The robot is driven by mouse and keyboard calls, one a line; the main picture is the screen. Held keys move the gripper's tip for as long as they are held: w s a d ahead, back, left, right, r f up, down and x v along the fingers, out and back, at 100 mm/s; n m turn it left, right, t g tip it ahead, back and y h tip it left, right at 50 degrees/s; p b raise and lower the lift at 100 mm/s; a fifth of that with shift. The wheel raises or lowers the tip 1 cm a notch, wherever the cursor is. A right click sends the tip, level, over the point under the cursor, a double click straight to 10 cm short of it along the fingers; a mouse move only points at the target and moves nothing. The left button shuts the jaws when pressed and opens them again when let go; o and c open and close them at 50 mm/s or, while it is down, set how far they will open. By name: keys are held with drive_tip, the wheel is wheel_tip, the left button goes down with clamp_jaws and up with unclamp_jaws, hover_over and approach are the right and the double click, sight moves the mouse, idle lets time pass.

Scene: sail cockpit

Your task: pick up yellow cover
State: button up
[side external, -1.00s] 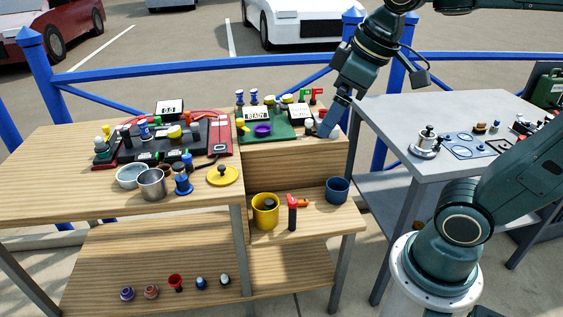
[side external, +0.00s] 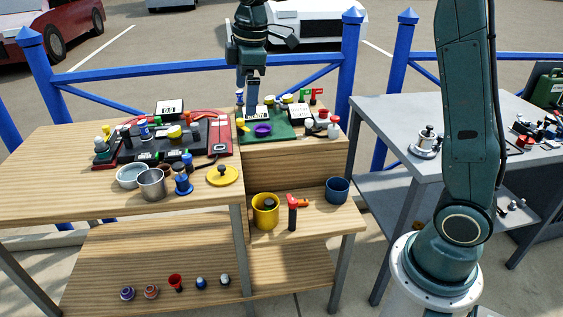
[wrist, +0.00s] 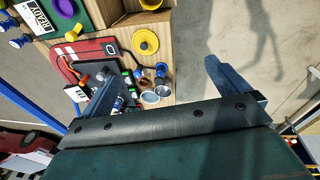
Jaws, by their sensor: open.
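The yellow cover (side external: 222,176) is a round yellow disc with a dark knob in its middle. It lies flat near the right edge of the left wooden tabletop, and it also shows in the wrist view (wrist: 145,42) at the upper middle. My gripper (side external: 250,108) hangs above the green board at the back, behind the cover and to its right. Its two blue fingers (wrist: 160,82) are spread apart in the wrist view with nothing held between them. The cover is beyond the fingertips and not touched.
A metal cup (side external: 152,184), a bowl (side external: 132,175) and a blue item (side external: 183,184) stand left of the cover. The dark and red tray (side external: 218,140) lies behind it. The green board (side external: 272,128) holds several small items. A blue railing (side external: 170,68) runs behind.

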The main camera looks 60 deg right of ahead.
drive_tip(key=w+f+n+g, duration=0.1)
drive_tip(key=w+f+n, duration=0.2)
drive_tip(key=w+f, duration=0.35)
drive_tip(key=n+g, duration=0.1)
drive_tip(key=n, duration=0.2)
hover_over(223, 167)
wheel_tip(223, 167, down, 7)
drive_tip(key=shift+w+d, duration=0.3)
drive_tip(key=shift+w, duration=0.05)
drive_tip(key=shift+f, duration=0.15)
drive_tip(key=shift+f, duration=4.2)
drive_tip(key=shift+s+f, duration=0.1)
drive_tip(key=shift+f, duration=2.45)
